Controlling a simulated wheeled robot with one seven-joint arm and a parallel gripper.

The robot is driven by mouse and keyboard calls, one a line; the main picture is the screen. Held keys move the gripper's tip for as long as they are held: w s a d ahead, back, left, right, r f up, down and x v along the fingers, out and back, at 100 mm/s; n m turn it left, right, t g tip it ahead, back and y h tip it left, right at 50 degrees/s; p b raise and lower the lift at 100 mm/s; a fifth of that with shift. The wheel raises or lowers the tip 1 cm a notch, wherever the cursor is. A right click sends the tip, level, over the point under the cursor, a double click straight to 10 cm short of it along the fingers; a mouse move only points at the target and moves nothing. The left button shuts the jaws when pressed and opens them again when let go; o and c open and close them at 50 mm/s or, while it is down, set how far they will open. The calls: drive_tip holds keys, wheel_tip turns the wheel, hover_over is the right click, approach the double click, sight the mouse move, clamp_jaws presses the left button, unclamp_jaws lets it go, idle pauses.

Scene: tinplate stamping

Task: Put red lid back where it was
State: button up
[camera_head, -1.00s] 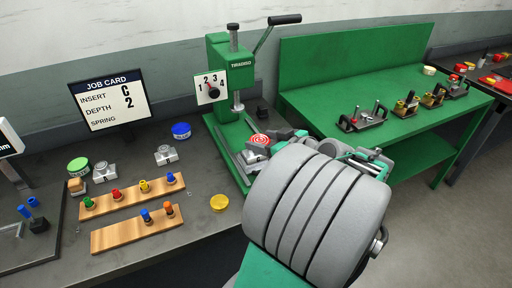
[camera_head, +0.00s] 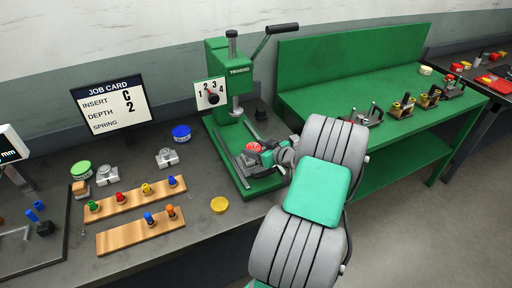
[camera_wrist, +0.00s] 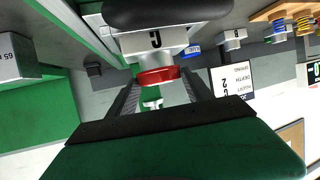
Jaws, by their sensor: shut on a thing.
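The red lid (camera_head: 254,147) is at my gripper (camera_head: 262,150), over the green press base in the head view. In the wrist view the red lid (camera_wrist: 158,77) sits between the fingertips of my gripper (camera_wrist: 160,85), which is shut on it. A grey metal block marked J (camera_wrist: 155,42) shows just above the lid in that picture; whether it touches the lid is unclear. My arm hides part of the bench and press base in the head view.
The green press (camera_head: 228,80) stands behind my gripper. Two wooden peg strips (camera_head: 140,236) lie at the front left. A green table (camera_head: 330,95) stands at right.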

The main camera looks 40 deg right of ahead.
drive_tip(key=shift+f, duration=0.1)
drive_tip(key=shift+f, duration=0.15)
drive_tip(key=o, duration=1)
drive_tip(key=shift+b, duration=0.35)
drive_tip(key=o, duration=0.5)
drive_tip(key=shift+c, duration=0.2)
drive_tip(key=shift+r+p, duration=0.2)
drive_tip(key=shift+p, duration=0.35)
